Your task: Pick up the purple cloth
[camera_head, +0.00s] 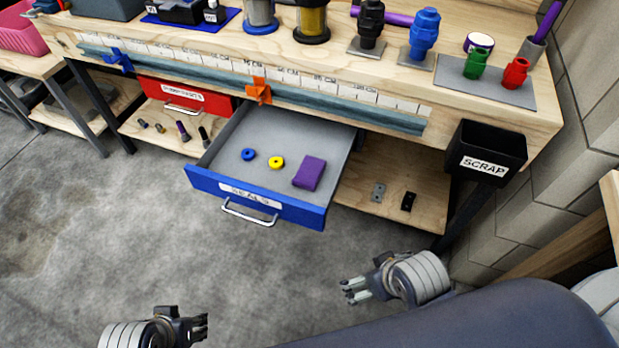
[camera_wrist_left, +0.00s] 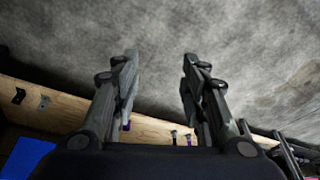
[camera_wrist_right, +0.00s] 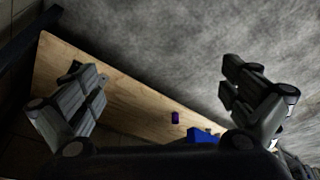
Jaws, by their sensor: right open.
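The purple cloth (camera_head: 309,172) is a folded block lying in the open blue drawer (camera_head: 262,205), towards its right front. A yellow ring (camera_head: 276,162) and a blue ring (camera_head: 248,154) lie to its left in the same drawer. My right gripper (camera_head: 350,290) is open and empty, in front of the workbench and to the lower right of the drawer. Its spread fingers show in the right wrist view (camera_wrist_right: 170,95). My left gripper (camera_head: 203,328) is low in the head view, away from the drawer. Its fingers stand apart and empty in the left wrist view (camera_wrist_left: 160,85).
A closed red drawer (camera_head: 185,98) is left of the blue one. A black scrap bin (camera_head: 487,150) hangs at the bench's right end. The lower shelf (camera_head: 420,185) holds small metal parts. The bench top (camera_head: 330,58) carries filters and fittings. The floor in front is clear.

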